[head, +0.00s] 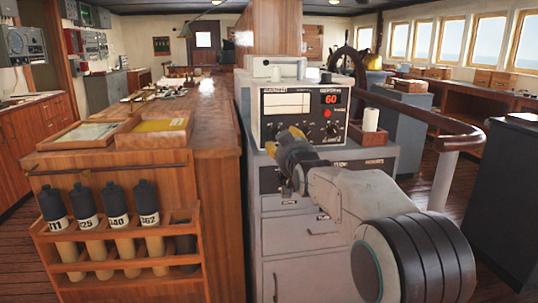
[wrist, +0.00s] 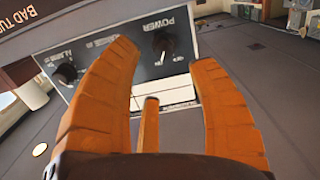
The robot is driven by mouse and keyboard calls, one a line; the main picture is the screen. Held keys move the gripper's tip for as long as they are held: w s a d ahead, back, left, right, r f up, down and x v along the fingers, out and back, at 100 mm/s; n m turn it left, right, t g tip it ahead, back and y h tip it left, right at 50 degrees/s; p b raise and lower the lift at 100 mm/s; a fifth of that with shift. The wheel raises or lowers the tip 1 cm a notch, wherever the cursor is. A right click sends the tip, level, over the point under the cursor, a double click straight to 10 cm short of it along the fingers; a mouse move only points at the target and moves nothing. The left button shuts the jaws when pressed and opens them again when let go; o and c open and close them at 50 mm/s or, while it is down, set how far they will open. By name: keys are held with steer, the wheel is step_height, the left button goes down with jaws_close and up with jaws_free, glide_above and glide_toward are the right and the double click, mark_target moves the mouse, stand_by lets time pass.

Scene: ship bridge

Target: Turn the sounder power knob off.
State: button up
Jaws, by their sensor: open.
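The sounder (head: 338,122) is a pale box with a dark lower panel and a red display reading 60. Its power knob (wrist: 164,42) is a black knob under an upside-down POWER label in the wrist view. A light mark shows on the knob, but I cannot tell its exact setting. My gripper (wrist: 165,58) is open, its orange fingers apart on either side of the knob's line and short of it. In the head view my gripper (head: 284,138) is at the sounder's lower left front and hides that part of the panel.
A second black knob (wrist: 67,73), labelled as an alarm, lies to the left in the wrist view. A white roll (head: 371,119) stands right of the sounder. Drawers (head: 310,225) are below. A wooden counter (head: 212,110) is on the left and a handrail (head: 430,118) on the right.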

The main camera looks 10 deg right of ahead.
steer(key=shift+t, duration=0.4)
steer(key=shift+w+a+f+p, duration=0.1)
steer(key=shift+w+p, duration=0.1)
steer(key=shift+w, duration=2.05)
steer(key=shift+w+a+f+p, duration=0.1)
steer(key=shift+w+p, duration=0.1)
steer(key=shift+w, duration=2.05)
steer(key=shift+r, duration=0.1)
steer(key=shift+c, duration=0.2)
jaws_close()
